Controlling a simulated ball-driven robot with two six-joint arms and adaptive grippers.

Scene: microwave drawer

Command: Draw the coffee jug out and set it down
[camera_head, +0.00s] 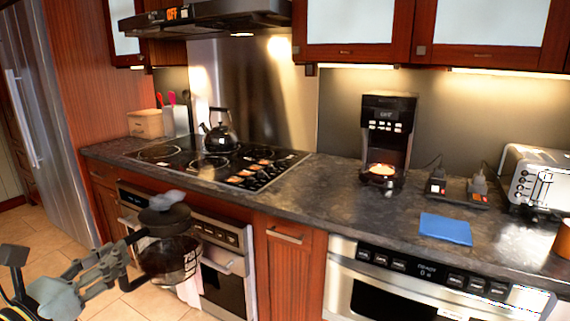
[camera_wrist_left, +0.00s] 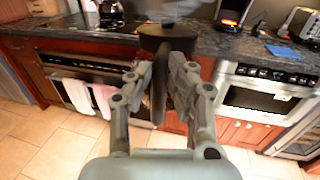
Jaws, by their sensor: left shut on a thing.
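The coffee jug (camera_head: 172,258) is glass with a black lid and handle, and it hangs in the air in front of the stove side of the counter. My left gripper (camera_head: 128,250) is shut on the jug's handle at its left side. In the left wrist view the jug's dark lid (camera_wrist_left: 168,36) shows beyond my left gripper (camera_wrist_left: 160,85), and the fingers hide much of the jug. The coffee maker (camera_head: 388,135) stands on the counter with a glowing plate (camera_head: 382,170) and no jug on it. My right gripper is out of view.
A black kettle (camera_head: 220,135) stands on the cooktop (camera_head: 200,160). The counter between cooktop and coffee maker is clear. Towels (camera_wrist_left: 90,97) hang from the oven.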

